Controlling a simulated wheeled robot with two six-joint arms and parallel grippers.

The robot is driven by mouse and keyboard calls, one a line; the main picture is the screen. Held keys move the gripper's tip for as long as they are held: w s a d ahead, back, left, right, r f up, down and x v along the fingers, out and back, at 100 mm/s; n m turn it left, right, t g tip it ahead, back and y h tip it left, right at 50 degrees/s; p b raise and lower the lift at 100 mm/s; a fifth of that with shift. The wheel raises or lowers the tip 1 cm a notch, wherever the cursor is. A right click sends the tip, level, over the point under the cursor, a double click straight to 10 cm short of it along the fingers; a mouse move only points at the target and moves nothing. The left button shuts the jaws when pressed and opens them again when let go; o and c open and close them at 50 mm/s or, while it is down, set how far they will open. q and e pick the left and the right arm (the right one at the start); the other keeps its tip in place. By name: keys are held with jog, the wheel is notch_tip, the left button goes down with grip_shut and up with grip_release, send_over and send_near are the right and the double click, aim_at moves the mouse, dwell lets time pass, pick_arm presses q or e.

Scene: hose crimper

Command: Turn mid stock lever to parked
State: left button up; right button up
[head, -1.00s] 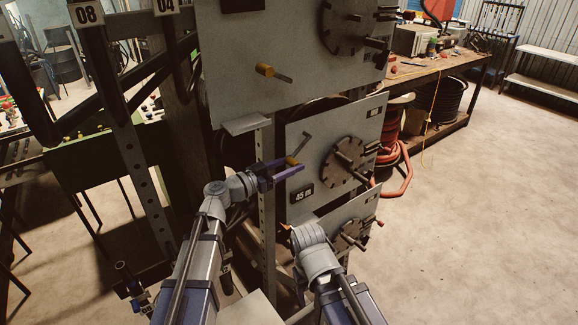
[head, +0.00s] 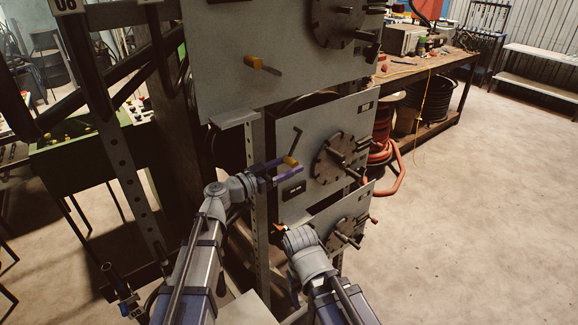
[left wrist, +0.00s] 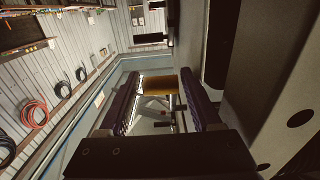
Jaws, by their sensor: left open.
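The mid stock lever is a thin grey bar (head: 297,142) with a yellow-orange block (head: 290,161) at its lower end. It stands on the middle grey panel (head: 318,120), with the bar pointing up. My left gripper (head: 286,173) is open, its purple fingers at the yellow block. In the left wrist view the yellow block (left wrist: 157,85) shows between the two dark purple fingers (left wrist: 160,104); I cannot tell whether they touch it. My right arm's wrist stands before the lower panel; its fingers are hidden.
The upper panel (head: 225,90) bears a similar yellow lever (head: 252,62). A round bolted flange (head: 335,157) with protruding rods is right of the mid lever. The lower panel (head: 360,200) is close to my right wrist. Open floor (head: 480,220) lies to the right.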

pick_arm(q)
jog(key=v, duration=0.7)
jog(key=shift+s+a+f, duration=0.1)
jog(key=shift+s, duration=0.1)
